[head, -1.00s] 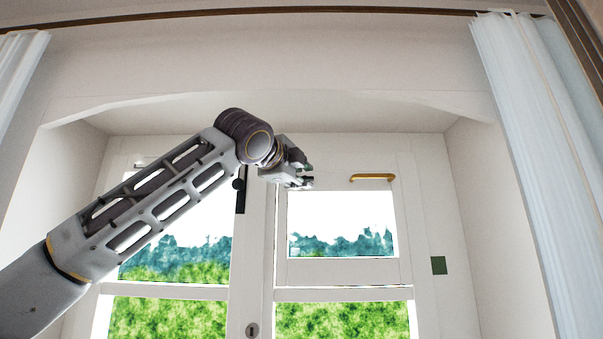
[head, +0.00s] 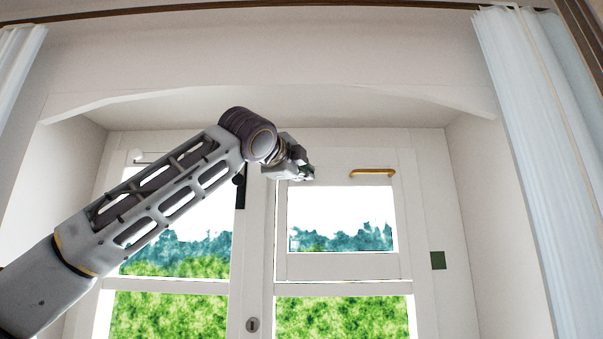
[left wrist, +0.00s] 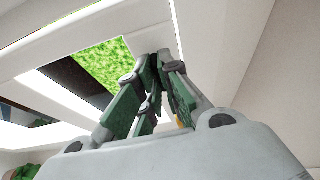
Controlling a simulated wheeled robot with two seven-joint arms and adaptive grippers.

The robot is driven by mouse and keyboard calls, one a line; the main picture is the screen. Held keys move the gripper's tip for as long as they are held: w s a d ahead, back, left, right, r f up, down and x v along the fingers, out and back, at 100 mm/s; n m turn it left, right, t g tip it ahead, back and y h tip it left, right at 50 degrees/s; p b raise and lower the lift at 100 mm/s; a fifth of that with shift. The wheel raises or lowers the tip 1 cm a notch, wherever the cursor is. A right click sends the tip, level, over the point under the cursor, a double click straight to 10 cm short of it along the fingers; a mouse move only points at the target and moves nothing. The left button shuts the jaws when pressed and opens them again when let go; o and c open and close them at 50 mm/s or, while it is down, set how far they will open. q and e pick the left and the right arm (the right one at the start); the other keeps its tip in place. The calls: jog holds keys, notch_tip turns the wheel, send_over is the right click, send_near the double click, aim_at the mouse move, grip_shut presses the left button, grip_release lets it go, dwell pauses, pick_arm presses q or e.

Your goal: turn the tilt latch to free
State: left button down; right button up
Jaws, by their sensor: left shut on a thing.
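My left gripper (head: 305,172) is at the top left corner of the small right-hand window sash (head: 342,267), on its white frame. Its fingers are closed together on a small part there, which I take to be the tilt latch. The latch itself is hidden by the fingers in the head view. In the left wrist view the gripper (left wrist: 157,62) shows green-padded fingers drawn together, with their tips against the white frame. My right gripper is not in view.
A brass handle (head: 373,172) is on the sash's top rail, right of the gripper. A black handle (head: 240,188) is on the left window's frame, below my wrist. A dark green square (head: 438,260) is on the right frame. A pale curtain (head: 520,120) hangs at right.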

pick_arm(q)
jog(key=shift+f+n+b, duration=0.15)
jog(key=shift+n+b, duration=0.15)
jog(key=shift+b, duration=0.05)
jog(key=shift+d+f+n+t+y+b, duration=0.15)
jog(key=shift+n+t+y+b, duration=0.9)
jog(key=shift+n, duration=2.6)
jog(key=shift+d+f+n+t+y+b, duration=0.15)
jog(key=shift+n+t+y+b, duration=0.95)
jog(key=shift+n, duration=2.5)
jog(key=shift+d+f+n+t+y+b, duration=0.15)
jog(key=shift+n+t+y+b, duration=0.9)
jog(key=shift+n, duration=2.6)
jog(key=shift+r+g+y, duration=0.1)
jog(key=shift+g+y, duration=0.2)
jog(key=c, duration=1.6)
grip_release()
